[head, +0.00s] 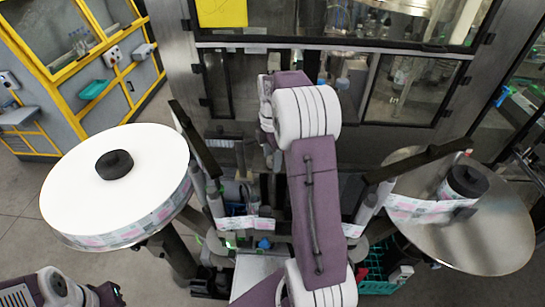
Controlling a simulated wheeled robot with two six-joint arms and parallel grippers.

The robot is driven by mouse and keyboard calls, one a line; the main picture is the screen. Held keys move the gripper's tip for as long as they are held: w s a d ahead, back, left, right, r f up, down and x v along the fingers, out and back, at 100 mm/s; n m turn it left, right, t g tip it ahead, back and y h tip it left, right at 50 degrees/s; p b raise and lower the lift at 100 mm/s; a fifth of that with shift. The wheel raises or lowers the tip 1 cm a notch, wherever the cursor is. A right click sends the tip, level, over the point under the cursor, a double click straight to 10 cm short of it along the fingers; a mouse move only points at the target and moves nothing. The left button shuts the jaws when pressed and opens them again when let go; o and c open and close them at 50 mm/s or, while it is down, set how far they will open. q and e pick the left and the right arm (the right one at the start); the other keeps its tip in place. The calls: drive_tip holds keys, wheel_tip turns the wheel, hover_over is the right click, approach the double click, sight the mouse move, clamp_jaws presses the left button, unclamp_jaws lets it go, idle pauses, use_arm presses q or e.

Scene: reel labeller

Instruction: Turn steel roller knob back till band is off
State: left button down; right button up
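A band of pink and pale-blue labels (237,223) runs low across the labeller, partly hidden behind my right arm. On the right it reaches the black hub (466,182) of the steel reel plate (485,245). The big white label reel (75,195) lies on the left with a black hub. My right arm reaches up the middle, and my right gripper (271,158) is mostly hidden behind it at the machine front. I cannot make out its fingers or the steel roller knob. My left gripper (108,294) is at the bottom left edge, away from the labeller, its opening unclear.
Dark slanted bars (195,140) stand beside both reels, the right bar (418,161) over the steel plate. A glass-fronted machine (415,92) closes off the back. A green crate (377,268) is low at right. Open floor (25,225) lies left, before yellow-framed cabinets (75,85).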

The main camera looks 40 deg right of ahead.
drive_tip(key=shift+r, duration=0.2)
wheel_tip(320, 180, up, 9)
drive_tip(key=shift+f+b, duration=0.1)
drive_tip(key=shift+b, duration=1)
